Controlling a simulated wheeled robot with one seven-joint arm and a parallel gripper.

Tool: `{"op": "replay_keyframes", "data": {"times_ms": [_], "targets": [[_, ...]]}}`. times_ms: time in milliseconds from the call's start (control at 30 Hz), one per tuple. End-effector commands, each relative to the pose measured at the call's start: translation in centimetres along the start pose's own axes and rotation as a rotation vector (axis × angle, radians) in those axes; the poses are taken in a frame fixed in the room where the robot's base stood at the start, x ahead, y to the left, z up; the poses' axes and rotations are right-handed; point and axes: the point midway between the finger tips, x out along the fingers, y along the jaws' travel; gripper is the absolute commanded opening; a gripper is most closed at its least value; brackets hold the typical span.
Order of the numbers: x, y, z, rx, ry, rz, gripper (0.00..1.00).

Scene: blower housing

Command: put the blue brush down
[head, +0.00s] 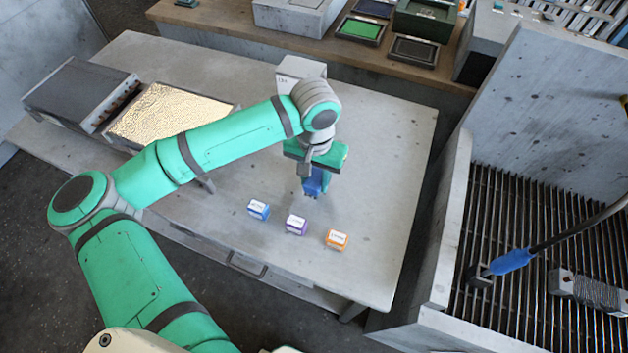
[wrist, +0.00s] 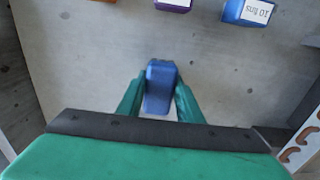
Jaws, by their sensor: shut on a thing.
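My gripper (head: 310,172) is over the grey table (head: 375,150), behind a row of small labelled blocks. It is shut on the blue brush (head: 316,182), which points downward between the fingers. In the wrist view the blue brush (wrist: 160,85) sits between the two green fingertips of my gripper (wrist: 158,100). Its lower end is hidden from the wrist view. I cannot tell whether the brush touches the table.
A blue block (head: 258,209), a purple block (head: 296,225) and an orange block (head: 337,239) stand near the table's front. A slatted grey booth (head: 520,250) is at the right. The table right of my gripper is clear.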

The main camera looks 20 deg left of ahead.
Motion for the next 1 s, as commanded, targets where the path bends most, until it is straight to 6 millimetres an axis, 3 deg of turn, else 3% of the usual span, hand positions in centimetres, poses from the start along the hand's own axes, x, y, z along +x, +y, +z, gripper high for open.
{"op": "replay_keyframes", "data": {"times_ms": [133, 567, 600, 633, 1000], "targets": [[1.2, 0.0, 0.0, 0.000, 0.001, 0.002, 0.08], [1.7, -0.1, 0.0, 0.000, 0.001, -0.001, 0.08], [1.6, -0.1, 0.0, 0.000, 0.001, -0.001, 0.42], [1.6, -0.1, 0.0, 0.000, 0.001, -0.001, 0.49], [1.4, 0.0, 0.0, 0.000, 0.002, 0.000, 0.51]]}}
